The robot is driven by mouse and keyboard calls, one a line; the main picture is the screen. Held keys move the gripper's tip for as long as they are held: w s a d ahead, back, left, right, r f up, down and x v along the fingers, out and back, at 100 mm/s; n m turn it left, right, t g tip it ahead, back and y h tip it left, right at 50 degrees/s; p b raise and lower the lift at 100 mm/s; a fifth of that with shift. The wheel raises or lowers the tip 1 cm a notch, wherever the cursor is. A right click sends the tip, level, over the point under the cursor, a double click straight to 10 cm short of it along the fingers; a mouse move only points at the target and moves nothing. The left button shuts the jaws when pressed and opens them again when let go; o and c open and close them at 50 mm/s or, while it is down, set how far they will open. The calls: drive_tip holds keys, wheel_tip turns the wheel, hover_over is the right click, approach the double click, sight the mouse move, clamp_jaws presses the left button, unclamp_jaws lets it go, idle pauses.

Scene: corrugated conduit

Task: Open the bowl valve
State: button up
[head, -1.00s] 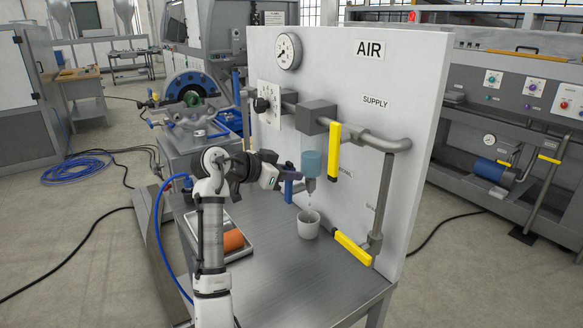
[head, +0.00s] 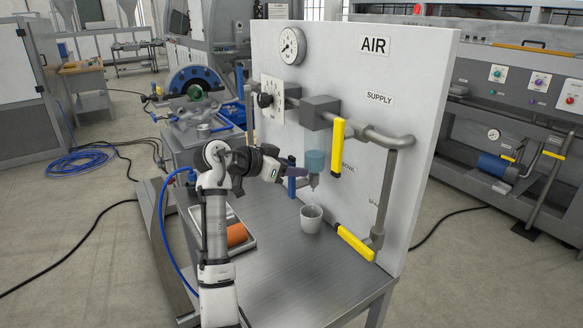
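A filter bowl (head: 314,161) of translucent blue hangs from the pipe on the white panel. Its small grey drain fitting (head: 314,182) points down. A white cup (head: 311,219) stands on the bench under it. A yellow lever (head: 338,148) stands upright right of the bowl. A second yellow lever (head: 355,242) slants down at the lower pipe.
The panel (head: 420,120) carries a gauge (head: 292,46), a black knob (head: 265,100) and a grey pipe (head: 390,140). A tray (head: 243,259) with an orange cylinder (head: 236,234) lies left of the cup. The front of the metal bench (head: 310,285) is clear.

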drive_tip(key=b+v, duration=0.4)
drive_tip(key=v, duration=0.9)
drive_tip(key=shift+s+a, duration=0.2)
drive_tip(key=shift+a, duration=0.15)
